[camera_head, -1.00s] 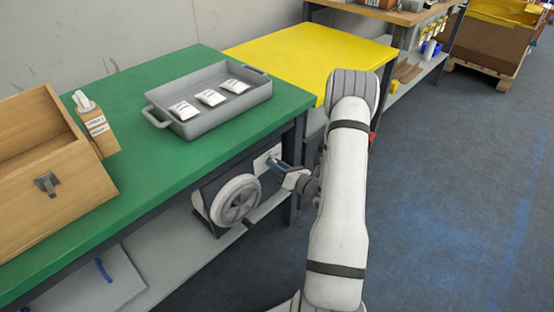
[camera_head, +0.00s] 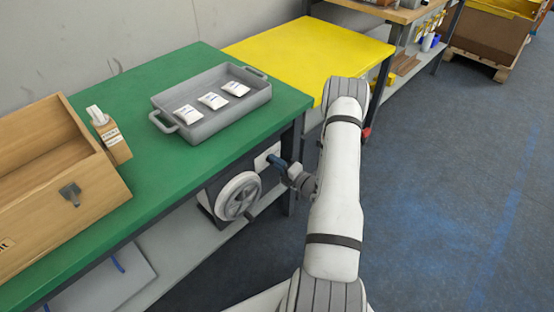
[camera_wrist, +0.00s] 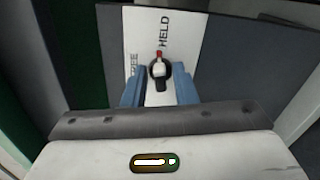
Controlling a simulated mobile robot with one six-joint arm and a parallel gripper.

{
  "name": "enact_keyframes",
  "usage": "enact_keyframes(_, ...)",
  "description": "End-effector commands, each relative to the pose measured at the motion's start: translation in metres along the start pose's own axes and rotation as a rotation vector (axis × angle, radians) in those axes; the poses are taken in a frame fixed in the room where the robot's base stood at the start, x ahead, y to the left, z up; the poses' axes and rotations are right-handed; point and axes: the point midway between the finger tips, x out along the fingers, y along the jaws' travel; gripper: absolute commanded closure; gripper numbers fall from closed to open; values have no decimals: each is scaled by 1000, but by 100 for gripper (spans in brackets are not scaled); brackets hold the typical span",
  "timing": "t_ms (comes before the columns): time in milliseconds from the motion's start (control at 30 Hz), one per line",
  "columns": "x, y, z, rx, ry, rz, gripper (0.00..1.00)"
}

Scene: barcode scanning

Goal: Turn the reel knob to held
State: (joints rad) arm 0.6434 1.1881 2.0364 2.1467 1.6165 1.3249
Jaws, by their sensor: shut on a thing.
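The reel knob (camera_wrist: 158,70) is small and dark with a white pointer and a red tip, on a white label plate (camera_wrist: 142,35). The red tip points up in the wrist view, toward the word HELD; the other word, partly covered, is at the left. My gripper (camera_wrist: 158,86) is shut on the knob, with a blue finger on either side. In the head view my gripper (camera_head: 274,160) is against the plate (camera_head: 262,162) under the green bench, and its fingers hide the knob. The grey reel (camera_head: 238,196) is just left of it.
On the green bench (camera_head: 190,75) stand a grey tray (camera_head: 222,116) with white packets, a wooden box (camera_head: 60,215) and a small wooden holder (camera_head: 112,145). A yellow table (camera_head: 310,50) adjoins it. The floor at the right is clear.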

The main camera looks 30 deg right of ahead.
Motion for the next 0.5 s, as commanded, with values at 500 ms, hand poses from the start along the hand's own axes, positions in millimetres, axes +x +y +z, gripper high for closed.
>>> enact_keyframes(500,-1,-2,1,187,-5,-3,98)
